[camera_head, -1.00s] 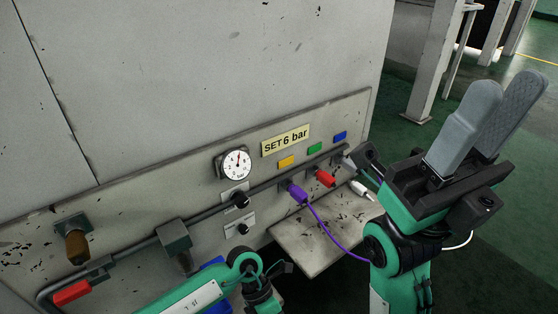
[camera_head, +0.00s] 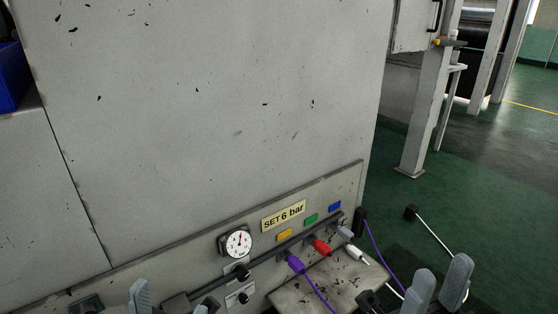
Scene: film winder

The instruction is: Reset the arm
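My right gripper (camera_head: 440,280) is low at the right, its two grey fingers pointing up with a gap between them and nothing in it. My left gripper (camera_head: 140,295) is at the bottom left; one grey finger shows clearly and the rest is cut off, so its opening cannot be told. Both are apart from the purple plug (camera_head: 294,263), the red plug (camera_head: 320,246) and the white plug (camera_head: 356,254) at the machine's panel. The purple plug sits at the panel, with a purple cable running down from it.
The panel carries a round gauge (camera_head: 238,243), a "SET 6 bar" sign (camera_head: 283,216), coloured tags and black knobs (camera_head: 242,271). A worn shelf (camera_head: 300,291) juts out below. Green floor (camera_head: 400,235) lies open at right, near a white post (camera_head: 425,110). A blue bin (camera_head: 12,80) is upper left.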

